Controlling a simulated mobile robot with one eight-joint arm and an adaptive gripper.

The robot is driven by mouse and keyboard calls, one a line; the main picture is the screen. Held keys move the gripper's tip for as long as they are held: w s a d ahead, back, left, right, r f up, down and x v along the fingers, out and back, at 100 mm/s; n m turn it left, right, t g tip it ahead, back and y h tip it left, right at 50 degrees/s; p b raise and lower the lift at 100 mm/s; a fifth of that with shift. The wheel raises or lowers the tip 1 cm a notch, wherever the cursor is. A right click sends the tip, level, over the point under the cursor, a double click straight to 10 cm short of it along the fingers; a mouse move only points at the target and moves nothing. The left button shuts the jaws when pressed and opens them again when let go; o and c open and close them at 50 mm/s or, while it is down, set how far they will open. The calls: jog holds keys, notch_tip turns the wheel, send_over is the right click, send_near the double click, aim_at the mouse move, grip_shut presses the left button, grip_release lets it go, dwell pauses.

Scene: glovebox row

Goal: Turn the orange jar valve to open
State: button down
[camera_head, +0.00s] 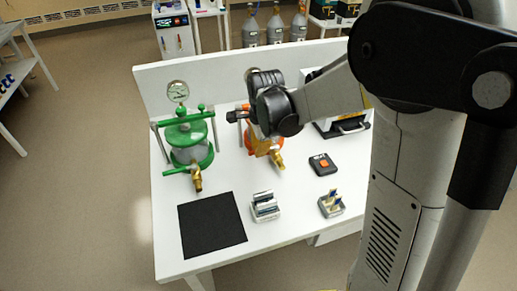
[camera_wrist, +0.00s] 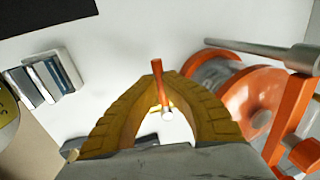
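The orange jar (camera_head: 245,112) stands at the back middle of the white table, mostly hidden behind my arm in the head view. A small orange valve handle (camera_wrist: 158,85) with a pale round end shows between my fingertips. My gripper (camera_wrist: 162,78) has its yellow fingers arched together, the tips closed around the handle. In the head view my gripper (camera_head: 268,150) points down in front of the jar, and the exact contact is hidden there.
A green jar (camera_head: 186,140) with a brass valve (camera_head: 196,180) stands at the left. A black mat (camera_head: 211,224), a slotted grey block (camera_head: 264,206), a small holder (camera_head: 331,204) and a black device with an orange button (camera_head: 322,165) lie on the table (camera_head: 165,235).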

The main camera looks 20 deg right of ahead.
jog(key=shift+s, duration=0.1)
jog(key=s+n, duration=0.1)
jog(key=n, duration=0.1)
jog(key=s+n, duration=0.1)
jog(key=n, duration=0.1)
jog(key=shift+s+d+y, duration=0.1)
jog(key=shift+d+y, duration=0.25)
jog(key=shift+y, duration=0.05)
jog(key=n, duration=0.1)
jog(key=s+d+n, duration=0.1)
jog(key=n, duration=0.1)
jog(key=s+n, duration=0.1)
jog(key=shift+d+f+n+g+y+p, duration=0.1)
jog(key=shift+d+n+g+y+p, duration=0.1)
jog(key=shift+n+g+y+p, duration=0.15)
jog(key=d+n, duration=0.1)
jog(key=n, duration=0.1)
jog(key=s+d+n, duration=0.1)
jog(key=n, duration=0.1)
jog(key=shift+n+g+y, duration=0.25)
jog(key=shift+g, duration=0.1)
jog(key=shift+s+d+n+g, duration=0.1)
jog(key=shift+d+n+g, duration=0.1)
jog(key=shift+d+n, duration=0.7)
jog(key=shift+s+d+n+g, duration=0.1)
jog(key=shift+d+n+g, duration=0.15)
jog(key=shift+n, duration=1.15)
jog(key=c, duration=1.4)
grip_release()
jog(key=shift+c, duration=0.2)
